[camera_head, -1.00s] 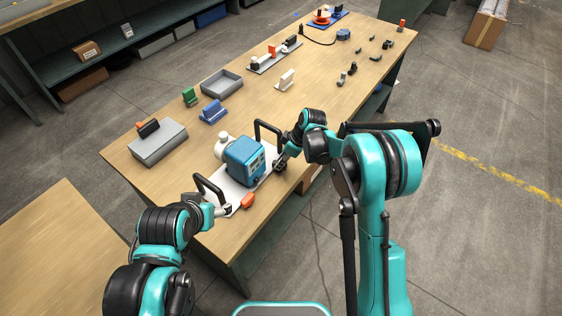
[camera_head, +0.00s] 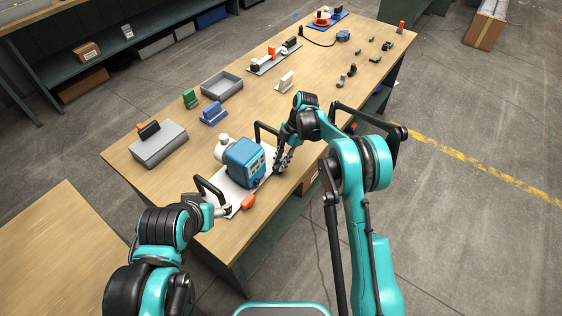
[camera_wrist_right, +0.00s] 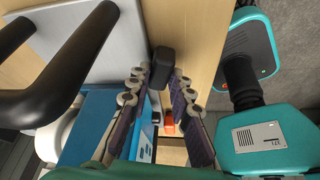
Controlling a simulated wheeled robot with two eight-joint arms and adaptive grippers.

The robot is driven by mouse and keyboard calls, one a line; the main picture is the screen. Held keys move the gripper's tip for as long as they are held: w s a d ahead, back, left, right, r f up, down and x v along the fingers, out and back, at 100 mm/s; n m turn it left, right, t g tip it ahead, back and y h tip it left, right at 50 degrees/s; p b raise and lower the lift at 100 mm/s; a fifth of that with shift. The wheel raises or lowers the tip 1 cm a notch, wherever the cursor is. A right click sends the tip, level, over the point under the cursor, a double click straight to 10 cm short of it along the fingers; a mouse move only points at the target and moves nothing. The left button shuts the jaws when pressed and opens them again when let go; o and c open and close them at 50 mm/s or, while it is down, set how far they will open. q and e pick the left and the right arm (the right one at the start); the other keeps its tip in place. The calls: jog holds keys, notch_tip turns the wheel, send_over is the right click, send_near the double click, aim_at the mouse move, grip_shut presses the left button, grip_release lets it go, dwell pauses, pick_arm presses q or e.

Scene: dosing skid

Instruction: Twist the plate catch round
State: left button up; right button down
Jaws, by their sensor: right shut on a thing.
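The skid's pale plate (camera_head: 234,196) lies at the table's right edge, carrying a blue pump unit (camera_head: 244,163). The plate's black catch (camera_wrist_right: 163,65) is a small dark block at the plate's edge in the right wrist view. My right gripper (camera_head: 281,166) has its fingers on either side of it and is shut on it; it also shows in the wrist view (camera_wrist_right: 160,80). In the head view the gripper hides the catch. An orange block (camera_head: 248,202) sits at the plate's near corner. My left gripper (camera_head: 219,210) is beside the near black handle (camera_head: 209,187); its fingers are unclear.
The far black handle (camera_head: 266,130) stands close to my right gripper and shows large in the wrist view (camera_wrist_right: 75,65). A grey box (camera_head: 158,146), blue block (camera_head: 213,114), green block (camera_head: 190,98) and grey tray (camera_head: 222,85) stand farther left and back on the table.

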jog(key=shift+a+n+g+h, duration=0.1)
jog(key=shift+n+g+h, duration=0.35)
jog(key=shift+n, duration=1.25)
jog(key=shift+w, duration=0.1)
jog(key=c, duration=1.4)
grip_release()
jog(key=shift+o, duration=0.2)
jog(key=v, duration=1.2)
jog(key=shift+a, duration=0.15)
